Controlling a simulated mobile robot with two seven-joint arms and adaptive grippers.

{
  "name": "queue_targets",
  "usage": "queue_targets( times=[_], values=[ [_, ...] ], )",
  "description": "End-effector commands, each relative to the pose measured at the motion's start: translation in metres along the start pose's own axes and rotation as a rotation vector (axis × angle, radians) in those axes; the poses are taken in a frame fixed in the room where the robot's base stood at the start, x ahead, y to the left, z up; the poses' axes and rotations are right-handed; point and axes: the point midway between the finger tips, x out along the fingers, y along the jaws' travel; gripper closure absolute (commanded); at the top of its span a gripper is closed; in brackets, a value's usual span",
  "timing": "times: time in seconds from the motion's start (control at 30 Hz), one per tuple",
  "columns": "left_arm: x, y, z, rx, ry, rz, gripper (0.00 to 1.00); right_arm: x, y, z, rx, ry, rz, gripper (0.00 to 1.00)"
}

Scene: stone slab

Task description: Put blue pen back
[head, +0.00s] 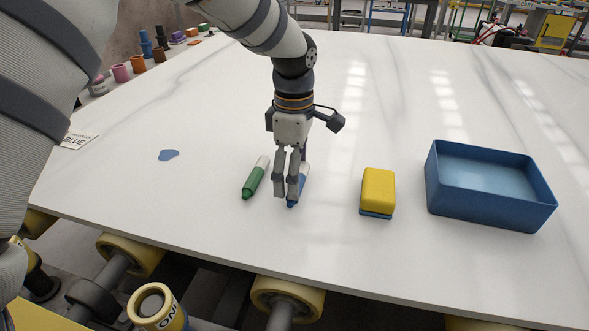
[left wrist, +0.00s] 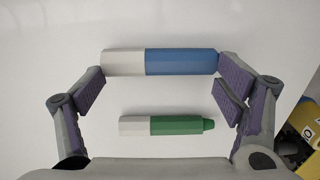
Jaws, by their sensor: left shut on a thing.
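The blue pen (head: 303,175), with a white end, lies at the slab under my left gripper (head: 286,192), which partly hides it in the head view. In the left wrist view the blue pen (left wrist: 180,62) lies crosswise between the finger pads of my left gripper (left wrist: 160,80), one pad at each end. The gripper is shut on it. Whether the pen is clear of the slab I cannot tell. A green pen (head: 254,180) with a white end lies just left of it; it also shows in the left wrist view (left wrist: 175,125). My right gripper is not in view.
A yellow and blue block (head: 378,190) and an open blue tray (head: 440,200) stand to the right on the white slab (head: 330,250). A blue patch (head: 168,155) and a card reading "BLUE" (head: 78,140) are at left. Several coloured items stand beyond the slab's far left edge.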

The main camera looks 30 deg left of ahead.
Motion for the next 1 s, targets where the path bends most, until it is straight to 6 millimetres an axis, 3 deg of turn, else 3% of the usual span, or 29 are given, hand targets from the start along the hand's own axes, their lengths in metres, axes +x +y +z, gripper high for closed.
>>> queue_targets(
  times=[0.03,0.1,0.47,0.57,0.8,1.0],
  values=[
    [0.001,0.0,0.0,0.0,0.0,0.0,0.12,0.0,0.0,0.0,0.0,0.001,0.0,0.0],
    [0.001,0.0,0.0,0.0,0.0,0.0,0.0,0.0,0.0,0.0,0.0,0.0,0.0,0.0],
    [-0.001,0.0,0.0,0.0,0.0,0.0,0.0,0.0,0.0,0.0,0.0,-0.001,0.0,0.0],
    [-0.019,0.001,0.0,0.0,0.0,0.005,0.0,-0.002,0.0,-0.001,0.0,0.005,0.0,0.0],
    [-0.085,0.001,0.0,0.0,0.001,0.007,0.0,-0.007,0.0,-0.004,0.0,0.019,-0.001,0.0],
    [-0.117,0.001,0.0,0.0,0.001,0.002,0.0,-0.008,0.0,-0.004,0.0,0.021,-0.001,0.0]
  ],
)
